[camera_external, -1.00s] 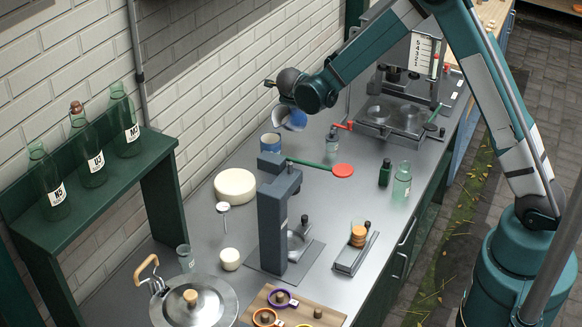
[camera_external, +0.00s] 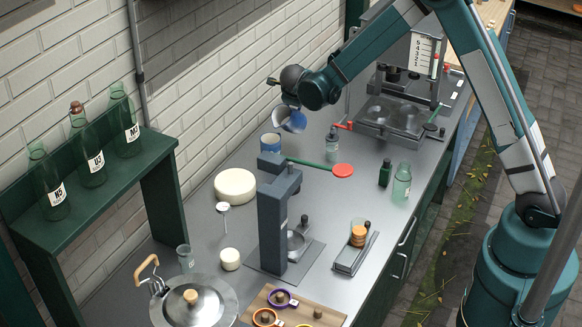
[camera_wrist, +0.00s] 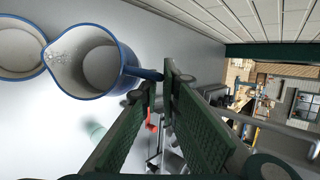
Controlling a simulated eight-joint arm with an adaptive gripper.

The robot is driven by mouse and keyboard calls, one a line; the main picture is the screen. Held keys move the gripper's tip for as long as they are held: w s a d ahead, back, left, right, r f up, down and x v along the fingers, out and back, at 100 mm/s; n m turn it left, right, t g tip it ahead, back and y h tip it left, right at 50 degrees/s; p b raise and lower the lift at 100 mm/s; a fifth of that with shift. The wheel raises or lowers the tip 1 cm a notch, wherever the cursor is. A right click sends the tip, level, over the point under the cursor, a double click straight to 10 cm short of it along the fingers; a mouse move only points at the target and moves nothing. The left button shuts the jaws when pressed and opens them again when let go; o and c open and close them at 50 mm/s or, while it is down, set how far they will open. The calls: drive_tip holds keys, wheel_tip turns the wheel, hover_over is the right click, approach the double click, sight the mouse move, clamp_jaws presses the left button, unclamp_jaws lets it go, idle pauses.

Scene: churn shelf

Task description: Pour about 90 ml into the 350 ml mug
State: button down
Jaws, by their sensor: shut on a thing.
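A blue-rimmed jug (camera_wrist: 92,62) hangs from my gripper (camera_wrist: 163,88), whose pads are shut on its blue handle (camera_wrist: 145,74). The jug is tilted, with its spout toward a second blue-rimmed vessel, the mug (camera_wrist: 18,48), at the left edge of the wrist view. Small bright speckles show at the spout; whether they are liquid I cannot tell. In the external view the jug (camera_external: 291,120) is above and slightly right of the mug (camera_external: 270,144), which stands upright on the counter. The level inside the mug is not clear.
A cream round block (camera_external: 235,186) lies in front. A metal machine (camera_external: 386,115) stands at right. Bottles (camera_external: 88,158) line the green shelf (camera_external: 155,150).

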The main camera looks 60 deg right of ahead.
sight(302, 114)
drive_tip(key=shift+d+f, duration=0.1)
drive_tip(key=shift+s+d+f+m+y+b, duration=0.15)
drive_tip(key=shift+d+f+y+b, duration=0.15)
drive_tip(key=shift+d+f+y, duration=0.25)
drive_tip(key=shift+s+d+f+m+y+b, duration=0.15)
drive_tip(key=shift+d+f+y+b, duration=0.15)
drive_tip(key=shift+f+y, duration=0.25)
drive_tip(key=shift+s+d+f+m+t+y+b, duration=0.15)
drive_tip(key=shift+d+f+m+t+y+b, duration=0.1)
drive_tip(key=shift+d+f+y+b, duration=0.95)
drive_tip(key=shift+s+d+f+m+t+y+b, duration=0.15)
drive_tip(key=shift+d+f+m+y+b, duration=0.15)
drive_tip(key=shift+d+f+y+b, duration=0.9)
drive_tip(key=shift+s+d+f+m+t+y+b, duration=0.2)
drive_tip(key=shift+d+f+y+b, duration=0.55)
drive_tip(key=shift+f, duration=0.8)
drive_tip(key=shift+a, duration=0.1)
